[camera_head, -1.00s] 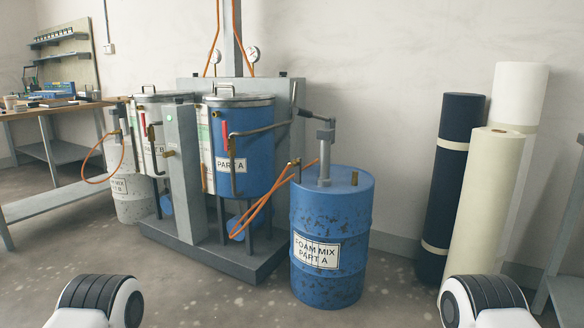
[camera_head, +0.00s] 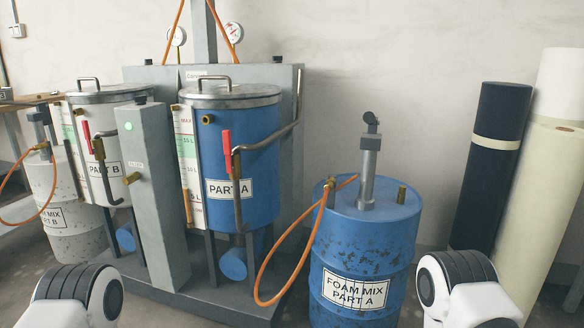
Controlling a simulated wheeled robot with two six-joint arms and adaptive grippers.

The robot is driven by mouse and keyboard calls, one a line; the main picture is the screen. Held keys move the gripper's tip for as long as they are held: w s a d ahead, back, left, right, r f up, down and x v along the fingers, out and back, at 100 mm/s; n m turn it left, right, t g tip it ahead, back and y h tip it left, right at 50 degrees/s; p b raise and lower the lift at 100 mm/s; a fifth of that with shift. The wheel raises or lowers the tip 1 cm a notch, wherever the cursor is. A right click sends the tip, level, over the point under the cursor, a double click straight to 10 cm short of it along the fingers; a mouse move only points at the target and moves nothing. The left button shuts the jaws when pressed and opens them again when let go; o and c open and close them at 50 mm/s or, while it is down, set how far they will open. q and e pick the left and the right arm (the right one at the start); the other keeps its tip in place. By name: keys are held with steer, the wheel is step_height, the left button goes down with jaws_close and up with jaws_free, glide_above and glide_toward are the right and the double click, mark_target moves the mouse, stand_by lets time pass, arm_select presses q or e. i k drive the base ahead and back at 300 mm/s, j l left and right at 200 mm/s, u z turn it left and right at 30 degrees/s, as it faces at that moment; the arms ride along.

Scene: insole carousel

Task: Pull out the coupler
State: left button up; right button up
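A blue drum (camera_head: 365,240) labelled "FOAM MIX PART A" stands right of centre, with a grey hand pump (camera_head: 368,165) upright on its lid. A brass-coloured fitting (camera_head: 330,192), which looks like the coupler, sits at the left edge of the lid. An orange hose (camera_head: 268,262) loops down beside the drum and back up to this fitting; its other end runs behind the fitting towards the pump. I cannot tell how the fitting is seated. Neither gripper is in view; only white and black parts of my arms show at the lower left and lower right.
A grey machine frame (camera_head: 160,200) carries the blue Part A tank (camera_head: 245,150) and the pale Part B tank (camera_head: 105,150), left of the drum. A pale Part B drum (camera_head: 65,205) stands at far left. Dark (camera_head: 490,160) and cream (camera_head: 540,200) rolls stand at right.

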mark_target(327, 187)
steer(key=i+j, duration=0.2)
steer(key=j, duration=0.15)
steer(key=i+j+z, duration=0.1)
steer(key=i+j, duration=0.3)
steer(key=j, duration=0.25)
steer(key=i+j+z, duration=0.1)
steer(key=j, duration=0.25)
steer(key=i+j, duration=0.3)
steer(key=j+z, duration=0.05)
